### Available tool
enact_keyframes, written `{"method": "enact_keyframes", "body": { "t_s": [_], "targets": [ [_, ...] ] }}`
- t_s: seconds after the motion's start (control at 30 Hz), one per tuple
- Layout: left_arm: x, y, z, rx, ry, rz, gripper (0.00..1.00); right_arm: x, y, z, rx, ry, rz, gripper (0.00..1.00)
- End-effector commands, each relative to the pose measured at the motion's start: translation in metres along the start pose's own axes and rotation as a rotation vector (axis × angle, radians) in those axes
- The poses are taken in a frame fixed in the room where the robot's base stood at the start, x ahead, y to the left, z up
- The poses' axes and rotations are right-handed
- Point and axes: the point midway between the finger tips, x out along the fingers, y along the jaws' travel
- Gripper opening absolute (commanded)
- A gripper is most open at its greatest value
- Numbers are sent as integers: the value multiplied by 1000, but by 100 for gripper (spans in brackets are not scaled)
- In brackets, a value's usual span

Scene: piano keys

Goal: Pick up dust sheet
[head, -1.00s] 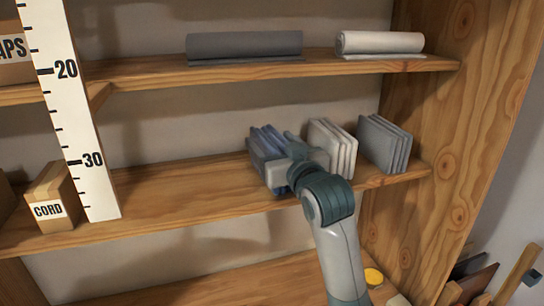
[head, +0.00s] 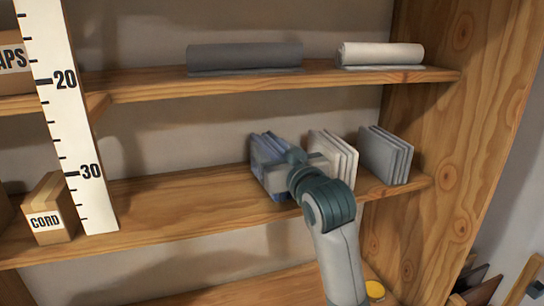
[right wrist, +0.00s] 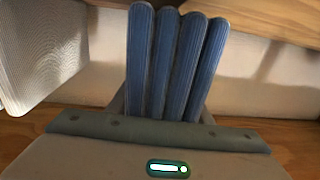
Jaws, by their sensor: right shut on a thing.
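The folded blue sheets (head: 266,156) stand in a stack on the middle shelf in the head view. My right gripper (head: 284,172) is at this stack and shut on it; its fingers are mostly hidden behind the gripper body. In the right wrist view the blue sheets (right wrist: 175,65) rise side by side in front of the gripper (right wrist: 160,112). White folded sheets (head: 333,156) and grey folded sheets (head: 385,155) stand to the right on the same shelf. I cannot tell which one is the dust sheet. My left gripper is out of view.
A dark grey roll (head: 245,56) and a cream roll (head: 381,54) lie on the upper shelf. A CORD box (head: 48,210) and a white measuring strip (head: 68,110) are at left. The wooden side panel (head: 455,120) bounds the right. The shelf between strip and blue sheets is clear.

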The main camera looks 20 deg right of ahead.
Motion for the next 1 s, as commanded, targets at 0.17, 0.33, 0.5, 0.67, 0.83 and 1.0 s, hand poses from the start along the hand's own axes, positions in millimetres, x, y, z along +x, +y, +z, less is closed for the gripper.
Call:
{"method": "enact_keyframes", "body": {
  "t_s": [0.17, 0.33, 0.5, 0.67, 0.83, 1.0],
  "targets": [
    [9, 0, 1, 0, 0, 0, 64, 0, 0, -20, 0, 8, 0, 13],
    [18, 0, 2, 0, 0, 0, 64, -1, 0, -43, 0, 9, 0, 13],
    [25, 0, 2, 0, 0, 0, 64, -1, 0, -64, 0, 7, -1, 13],
    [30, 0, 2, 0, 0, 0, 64, 0, 0, -78, 0, 6, 0, 13],
    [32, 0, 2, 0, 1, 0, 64, -1, 0, -87, 0, 5, 0, 13],
    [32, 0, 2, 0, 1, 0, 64, -1, 0, -90, 0, 4, 0, 13]
  ]
}}
